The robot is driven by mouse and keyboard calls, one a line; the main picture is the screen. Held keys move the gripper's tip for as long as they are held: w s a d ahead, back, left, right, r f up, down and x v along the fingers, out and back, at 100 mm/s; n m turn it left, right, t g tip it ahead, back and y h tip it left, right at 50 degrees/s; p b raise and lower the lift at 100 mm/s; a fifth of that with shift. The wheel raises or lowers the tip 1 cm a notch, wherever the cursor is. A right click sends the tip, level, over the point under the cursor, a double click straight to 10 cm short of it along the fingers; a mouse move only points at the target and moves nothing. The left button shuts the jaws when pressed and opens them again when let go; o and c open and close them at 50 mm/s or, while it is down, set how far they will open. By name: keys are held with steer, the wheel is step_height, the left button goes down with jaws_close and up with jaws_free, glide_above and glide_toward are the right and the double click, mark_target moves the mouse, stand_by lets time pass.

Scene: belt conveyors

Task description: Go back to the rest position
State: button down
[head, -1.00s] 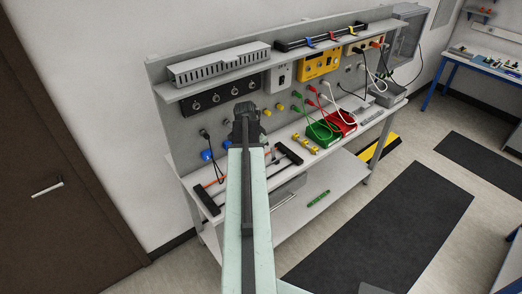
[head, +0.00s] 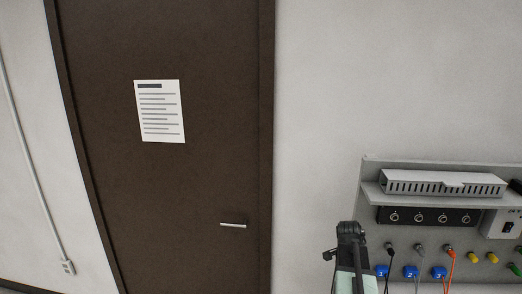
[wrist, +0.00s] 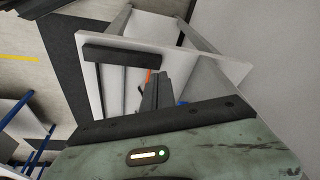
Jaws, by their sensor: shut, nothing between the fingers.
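My gripper (wrist: 155,92) shows in the wrist view, with its dark fingers together and nothing between them. Behind it in that view is the white shelf of the workbench (wrist: 210,62), with a black bar (wrist: 130,55) on it and a bit of orange cable. In the head view my arm rises at the bottom right, and its dark end (head: 347,238) is in front of the wall just left of the workbench panel (head: 368,185). The fingers are not clear there.
A brown door (head: 190,190) with a paper notice (head: 160,111) and a metal handle (head: 233,225) fills the left of the head view. Bare wall (head: 320,110) lies between door and bench. A vented box (head: 440,183) and blue sockets (head: 410,271) are on the bench.

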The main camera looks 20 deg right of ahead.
steer(key=w+a+f+n+y+b, duration=0.1)
steer(key=w+a+f+n+b, duration=0.15)
steer(key=a, duration=0.65)
steer(key=w+a+f+n+b, duration=0.1)
steer(key=w+a+f+n, duration=0.15)
steer(key=a, duration=0.65)
steer(key=w+a+f+n+y+b, duration=0.1)
steer(key=w+a+n, duration=0.2)
steer(key=a, duration=0.7)
steer(key=s+a+f+n+y+b, duration=0.1)
steer(key=s+a+n, duration=0.4)
steer(key=a+n, duration=0.5)
steer(key=a, duration=0.2)
steer(key=shift+a+f+n+g, duration=0.3)
steer(key=shift+a+f, duration=0.1)
steer(key=shift+s+d, duration=0.1)
